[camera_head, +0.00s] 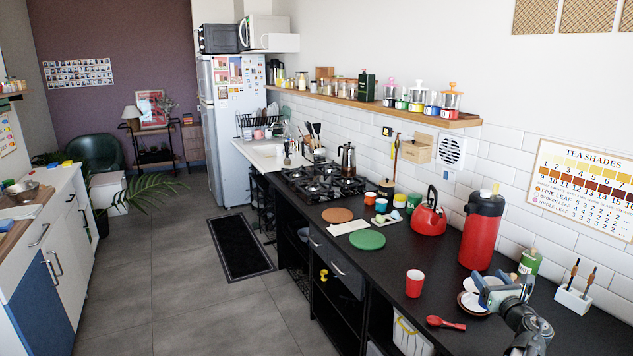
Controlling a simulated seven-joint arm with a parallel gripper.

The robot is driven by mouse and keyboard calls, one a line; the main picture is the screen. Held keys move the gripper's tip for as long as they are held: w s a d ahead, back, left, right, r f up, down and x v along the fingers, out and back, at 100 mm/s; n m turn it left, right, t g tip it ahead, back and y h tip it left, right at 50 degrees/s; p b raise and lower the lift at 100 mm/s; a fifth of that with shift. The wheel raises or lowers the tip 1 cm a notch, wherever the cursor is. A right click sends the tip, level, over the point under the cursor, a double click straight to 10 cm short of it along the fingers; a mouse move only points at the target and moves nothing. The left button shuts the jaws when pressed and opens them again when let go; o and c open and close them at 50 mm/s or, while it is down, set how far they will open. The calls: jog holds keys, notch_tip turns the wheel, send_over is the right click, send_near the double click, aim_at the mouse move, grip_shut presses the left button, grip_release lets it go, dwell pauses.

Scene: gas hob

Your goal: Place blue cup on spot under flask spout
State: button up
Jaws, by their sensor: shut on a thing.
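My gripper (494,287) is at the lower right, shut, above a saucer and beside the base of the red flask (481,230). Blue shows at its jaws, which looks like the blue cup (482,284), but it is small and mostly hidden, so its tilt cannot be told. The flask stands upright on the black counter near the tiled wall, with a black top. Its spout and the spot under it cannot be made out clearly.
A red kettle (430,215) stands behind the flask. A green canister (529,262) and a white holder (574,299) stand to the right.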

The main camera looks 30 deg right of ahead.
jog(key=w+a+f+n+y, duration=0.2)
jog(key=w+a+n+y, duration=0.3)
jog(key=a, duration=0.7)
jog(key=w+a+f+n+y, duration=0.25)
jog(key=w+a+y, duration=0.4)
jog(key=a, duration=0.55)
jog(key=w+a+f+n+y, duration=0.35)
jog(key=w+a+y, duration=0.2)
jog(key=a, duration=0.55)
jog(key=w+a+f+n+g+y, duration=0.1)
jog(key=w+a+n+g+y, duration=0.1)
jog(key=a, duration=1)
jog(key=w+a+f+n+g+y, duration=0.1)
jog(key=w+a+n+g+y, duration=0.2)
jog(key=a, duration=1)
jog(key=shift+a+f+g+y, duration=0.15)
jog(key=shift+f+g+y, duration=0.15)
jog(key=shift+f+g, duration=0.1)
